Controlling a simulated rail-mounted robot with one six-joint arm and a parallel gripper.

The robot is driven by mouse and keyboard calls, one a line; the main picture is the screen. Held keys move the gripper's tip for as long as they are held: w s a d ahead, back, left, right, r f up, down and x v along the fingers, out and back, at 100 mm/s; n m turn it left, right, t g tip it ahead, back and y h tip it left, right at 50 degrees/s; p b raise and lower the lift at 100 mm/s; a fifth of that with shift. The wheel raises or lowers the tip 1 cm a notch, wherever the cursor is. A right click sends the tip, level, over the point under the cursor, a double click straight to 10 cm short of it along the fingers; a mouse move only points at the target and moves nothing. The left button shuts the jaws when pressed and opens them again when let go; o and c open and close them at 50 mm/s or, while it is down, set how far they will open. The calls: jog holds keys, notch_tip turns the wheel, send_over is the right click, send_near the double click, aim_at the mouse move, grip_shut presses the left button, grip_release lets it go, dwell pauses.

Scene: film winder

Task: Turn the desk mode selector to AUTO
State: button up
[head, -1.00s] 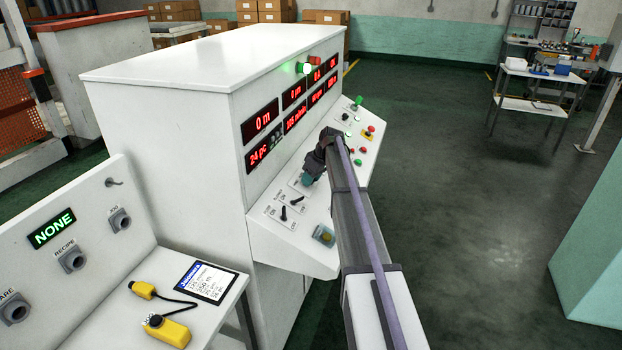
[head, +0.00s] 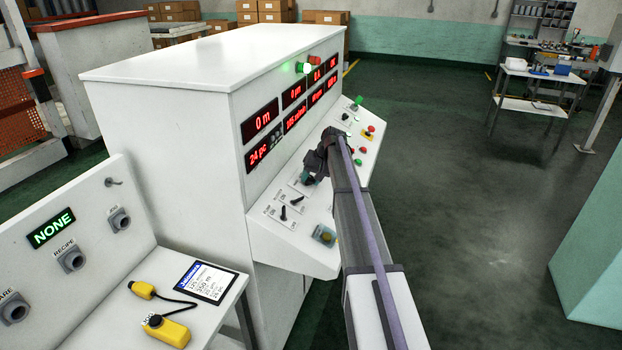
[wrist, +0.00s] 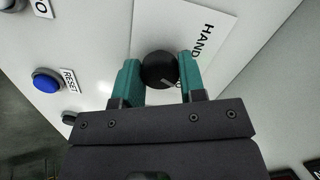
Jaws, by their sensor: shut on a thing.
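The mode selector is a round black knob (wrist: 158,68) on a white label plate in the wrist view. The plate reads HAND (wrist: 199,40) on its right side; another word is mostly hidden behind my gripper, with an O showing. A short pale pointer mark on the knob faces the lower right of the picture. My gripper (wrist: 159,70) is shut on the knob, one teal finger on each side. In the head view my gripper (head: 307,180) is at the sloping desk panel, and the knob is hidden behind it.
The white desk (head: 165,140) carries red number displays above the panel. Two black switches (head: 297,201) sit close to my gripper. In the wrist view a blue RESET button (wrist: 47,80) is at the left. Open floor (head: 470,200) lies to the right.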

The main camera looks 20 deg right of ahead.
jog(key=shift+m, duration=0.6)
jog(key=o, duration=0.9)
jog(key=p+v, duration=0.9)
jog(key=v, duration=0.1)
jog(key=shift+s+d+r+p, duration=0.15)
jog(key=shift+d+r+p, duration=0.05)
jog(key=shift+r+p, duration=0.15)
